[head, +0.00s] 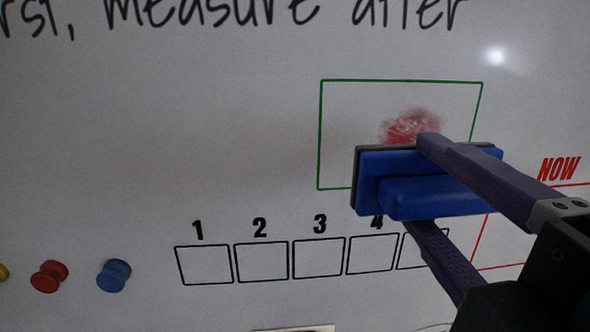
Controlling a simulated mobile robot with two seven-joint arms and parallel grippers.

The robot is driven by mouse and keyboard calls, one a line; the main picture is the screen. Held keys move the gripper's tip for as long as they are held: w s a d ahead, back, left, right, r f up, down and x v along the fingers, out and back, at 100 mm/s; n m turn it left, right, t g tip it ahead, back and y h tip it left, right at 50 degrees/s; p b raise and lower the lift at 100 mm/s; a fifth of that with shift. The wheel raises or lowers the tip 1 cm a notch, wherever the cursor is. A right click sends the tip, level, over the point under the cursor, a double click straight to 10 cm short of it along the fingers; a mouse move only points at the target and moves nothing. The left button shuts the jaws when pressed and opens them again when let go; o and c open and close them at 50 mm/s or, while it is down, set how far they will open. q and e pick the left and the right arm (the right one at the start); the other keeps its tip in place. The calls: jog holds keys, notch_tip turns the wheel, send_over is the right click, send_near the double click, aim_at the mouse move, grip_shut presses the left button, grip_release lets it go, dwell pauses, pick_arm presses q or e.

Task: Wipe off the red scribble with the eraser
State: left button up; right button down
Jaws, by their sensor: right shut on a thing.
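The red scribble (410,126) is a smeared red patch on the whiteboard, inside a green rectangular outline (321,135). The blue eraser (375,165) with a dark pad edge is just below the scribble, over the lower edge of the green outline, and hides part of both. My right gripper (418,185) comes in from the lower right, with one finger above and one below the eraser, shut on it. I cannot tell whether the pad touches the board. My left gripper is not in view.
A row of numbered boxes (318,258) is drawn below the outline; the eraser and gripper partly cover the right end. A red magnet (49,276) and a blue magnet (114,275) sit at lower left. Red "NOW" lettering (558,168) is at right. Black handwriting (210,12) runs along the top.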

aim_at(374, 140)
jog(key=shift+w+d, duration=0.1)
jog(key=shift+w, duration=0.1)
jog(key=w, duration=0.1)
jog(key=w+p, duration=0.1)
jog(key=w, duration=0.2)
jog(key=shift+w+a, duration=0.1)
jog(key=shift+a, duration=0.2)
jog(key=shift+w, duration=0.65)
jog(key=shift+w, duration=0.15)
jog(key=shift+w+p, duration=0.35)
jog(key=shift+w, duration=0.5)
